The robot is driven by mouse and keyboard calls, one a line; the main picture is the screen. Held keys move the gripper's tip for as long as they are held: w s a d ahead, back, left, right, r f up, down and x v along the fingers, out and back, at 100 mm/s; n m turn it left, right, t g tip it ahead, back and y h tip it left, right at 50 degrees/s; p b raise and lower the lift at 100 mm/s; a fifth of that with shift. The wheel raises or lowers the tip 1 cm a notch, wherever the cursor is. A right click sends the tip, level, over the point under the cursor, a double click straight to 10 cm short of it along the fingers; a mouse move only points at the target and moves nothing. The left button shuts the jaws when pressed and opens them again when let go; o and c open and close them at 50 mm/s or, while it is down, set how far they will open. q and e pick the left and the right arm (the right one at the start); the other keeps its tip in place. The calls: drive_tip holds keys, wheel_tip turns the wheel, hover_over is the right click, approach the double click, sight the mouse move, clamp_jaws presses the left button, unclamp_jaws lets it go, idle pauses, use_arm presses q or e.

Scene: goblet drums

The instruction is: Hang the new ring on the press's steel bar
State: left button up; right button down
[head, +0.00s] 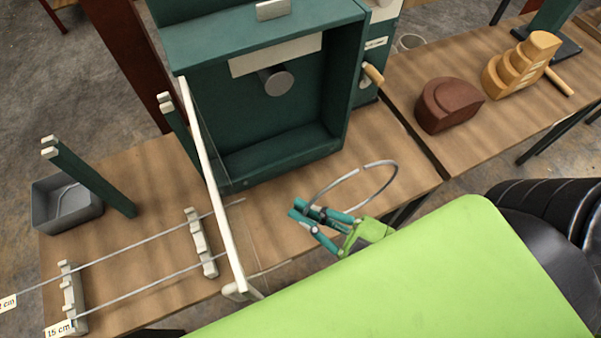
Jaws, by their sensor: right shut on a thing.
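The ring (347,178), a thin grey metal hoop, is held in my right gripper (308,217). The gripper's teal fingers are shut on the ring's near left side, and the hoop stands out above and to the right of them. The press (190,48) is a dark green open-fronted box on the table. A short round steel bar (280,82) sticks out from its back wall, below a pale plate, seen nearly end-on and bare. The ring is in front of the press, lower and to the right of the bar, apart from both. My left gripper is out of view.
A clear door with a white frame (208,170) stands open left of the gripper. Two thin rods (150,243) lie on notched rests at the left. A grey bin (60,215) and green posts stand beyond. Brown and yellow blocks (448,105) sit on the right table.

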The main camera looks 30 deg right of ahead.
drive_tip(key=s+r+p, duration=0.4)
drive_tip(key=s+r, duration=0.2)
drive_tip(key=shift+s, duration=0.25)
idle(0.5)
